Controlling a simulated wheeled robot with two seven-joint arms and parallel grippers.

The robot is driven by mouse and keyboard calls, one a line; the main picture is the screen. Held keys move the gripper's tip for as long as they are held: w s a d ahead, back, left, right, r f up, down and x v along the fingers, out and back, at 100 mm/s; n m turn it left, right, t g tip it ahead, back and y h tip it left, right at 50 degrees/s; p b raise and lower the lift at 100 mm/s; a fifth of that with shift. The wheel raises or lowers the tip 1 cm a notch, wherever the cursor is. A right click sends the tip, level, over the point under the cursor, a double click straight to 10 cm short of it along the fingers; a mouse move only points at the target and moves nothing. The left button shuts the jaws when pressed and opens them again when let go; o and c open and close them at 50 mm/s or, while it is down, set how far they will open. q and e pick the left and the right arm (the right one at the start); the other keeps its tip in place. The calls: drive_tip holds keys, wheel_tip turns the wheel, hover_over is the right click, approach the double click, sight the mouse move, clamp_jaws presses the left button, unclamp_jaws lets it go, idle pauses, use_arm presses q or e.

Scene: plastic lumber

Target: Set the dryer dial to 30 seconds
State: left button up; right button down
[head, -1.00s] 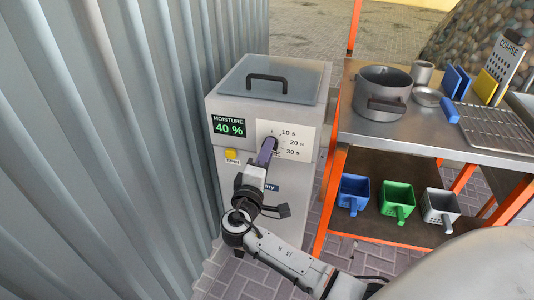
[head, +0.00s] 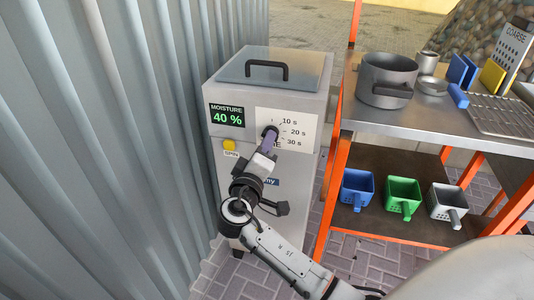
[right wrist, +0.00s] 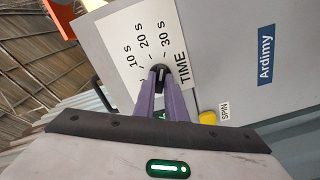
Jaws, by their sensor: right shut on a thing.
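The dryer (head: 225,160) is a grey box with a lid and a green display reading MOISTURE 40 %. Its dark dial (right wrist: 161,73) sits on a white TIME plate (head: 300,120) marked 10 s, 20 s and 30 s. My right gripper (head: 269,137) reaches the dial from the front. In the right wrist view its purple fingers (right wrist: 161,92) lie on both sides of the dial, shut on it. A pale line on the dial points roughly toward the 30 s side; its exact setting is hard to tell. My left gripper is not in view.
A yellow SPIN button (head: 229,145) is left of the dial. A corrugated wall (head: 110,150) stands close on the left. A steel table (head: 420,125) on the right bears a pot (head: 386,80), and blue, green and grey containers (head: 403,193) sit on its lower shelf.

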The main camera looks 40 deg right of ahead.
drive_tip(key=shift+m, duration=0.3)
drive_tip(key=c, duration=1.8)
unclamp_jaws()
drive_tip(key=shift+a, duration=0.1)
drive_tip(key=v, duration=0.7)
drive_tip(key=shift+s, duration=0.25)
